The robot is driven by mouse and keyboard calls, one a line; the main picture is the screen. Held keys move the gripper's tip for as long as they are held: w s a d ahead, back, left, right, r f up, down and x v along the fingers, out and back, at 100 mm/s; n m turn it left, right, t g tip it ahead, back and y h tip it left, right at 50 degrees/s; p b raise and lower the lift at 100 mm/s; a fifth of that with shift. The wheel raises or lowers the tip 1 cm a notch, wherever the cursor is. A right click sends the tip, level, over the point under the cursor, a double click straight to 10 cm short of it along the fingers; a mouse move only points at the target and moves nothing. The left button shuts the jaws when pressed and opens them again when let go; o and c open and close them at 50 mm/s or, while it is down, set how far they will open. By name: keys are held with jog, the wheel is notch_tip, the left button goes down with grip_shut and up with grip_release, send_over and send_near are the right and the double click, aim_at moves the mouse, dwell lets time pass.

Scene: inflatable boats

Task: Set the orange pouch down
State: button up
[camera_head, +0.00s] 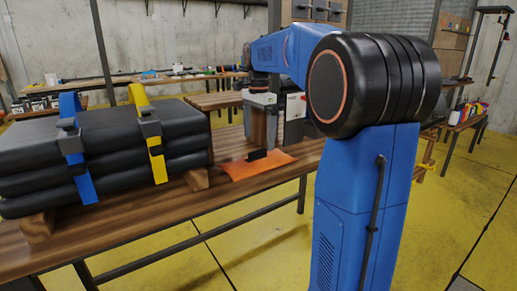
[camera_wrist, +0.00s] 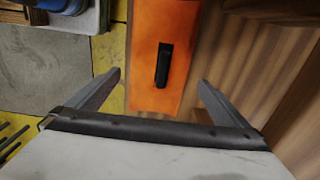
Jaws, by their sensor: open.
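The orange pouch (camera_head: 258,165) lies flat on the wooden table (camera_head: 110,231), near its front edge. A black strip or handle (camera_wrist: 162,66) sits on top of the pouch. In the wrist view the orange pouch (camera_wrist: 146,92) shows between and ahead of my fingers, with the wooden tabletop to its right. My gripper (camera_head: 262,148) is just above the pouch, pointing down. In the wrist view my gripper (camera_wrist: 160,82) has its fingers spread wide, with nothing held between them. Whether a fingertip touches the pouch cannot be told.
A stack of black folded boats (camera_head: 105,155) with a blue strap (camera_head: 78,160) and a yellow strap (camera_head: 153,150) rests on wooden blocks to the left of the pouch. Tables with small items stand behind. The yellow floor in front is clear.

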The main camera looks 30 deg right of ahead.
aim_at(258, 151)
jog(key=shift+r, duration=2.15)
